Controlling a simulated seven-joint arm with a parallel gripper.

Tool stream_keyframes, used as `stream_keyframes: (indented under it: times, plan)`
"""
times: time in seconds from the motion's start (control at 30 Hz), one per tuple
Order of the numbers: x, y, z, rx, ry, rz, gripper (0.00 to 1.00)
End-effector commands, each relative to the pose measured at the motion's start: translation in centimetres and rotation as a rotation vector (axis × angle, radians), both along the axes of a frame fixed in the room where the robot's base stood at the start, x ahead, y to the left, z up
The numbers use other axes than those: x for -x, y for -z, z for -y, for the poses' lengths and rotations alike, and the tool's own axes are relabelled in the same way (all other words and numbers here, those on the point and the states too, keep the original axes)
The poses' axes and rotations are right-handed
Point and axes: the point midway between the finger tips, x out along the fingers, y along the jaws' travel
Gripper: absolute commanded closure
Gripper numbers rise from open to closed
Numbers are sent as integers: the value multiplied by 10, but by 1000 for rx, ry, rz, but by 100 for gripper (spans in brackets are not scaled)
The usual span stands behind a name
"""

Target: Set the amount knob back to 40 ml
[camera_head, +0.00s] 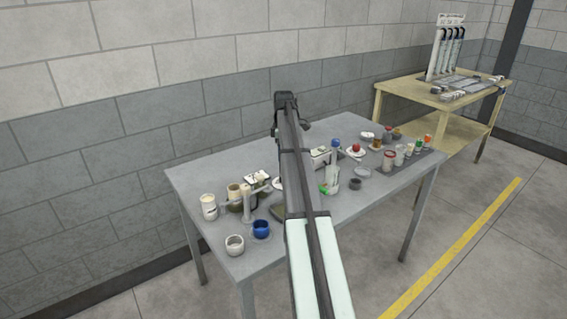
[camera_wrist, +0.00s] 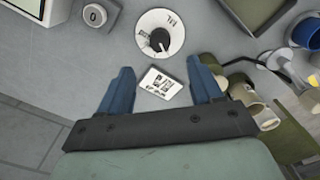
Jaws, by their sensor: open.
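The amount knob (camera_wrist: 160,40) is a black knob on a round white dial plate (camera_wrist: 148,22) at the top middle of the wrist view. Lettering that looks like "ML" is on the plate; the scale and the knob's setting are too small to read. My gripper (camera_wrist: 160,65) is open, its two blue fingers apart and empty. The knob lies just beyond the fingertips, near the middle of the gap. A white card with dark print (camera_wrist: 161,86) lies between the fingers in the picture. In the head view my arm hides my gripper, and I cannot pick out the knob.
A grey box with a round "0" face (camera_wrist: 95,14) is left of the dial. A dark green tray (camera_wrist: 240,28) and a blue mug (camera_wrist: 305,32) are to the right. The grey table (camera_head: 205,182) holds several cups and jars. A wooden bench (camera_head: 455,100) stands behind at right.

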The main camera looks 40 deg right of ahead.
Motion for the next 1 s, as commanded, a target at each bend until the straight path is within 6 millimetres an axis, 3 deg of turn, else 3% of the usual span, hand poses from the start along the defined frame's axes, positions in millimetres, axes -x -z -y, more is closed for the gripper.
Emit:
stream_keyframes:
  times: [0.1, 0.3, 0.87, 1.0]
  plan:
    - [-1, -15, 0, 1, 0, 1, 35]
    - [0, -24, 0, 0, 0, 0, 35]
    - [0, -24, 0, 0, 0, 0, 35]
    - [-13, -19, -12, -5, -14, 20, 35]
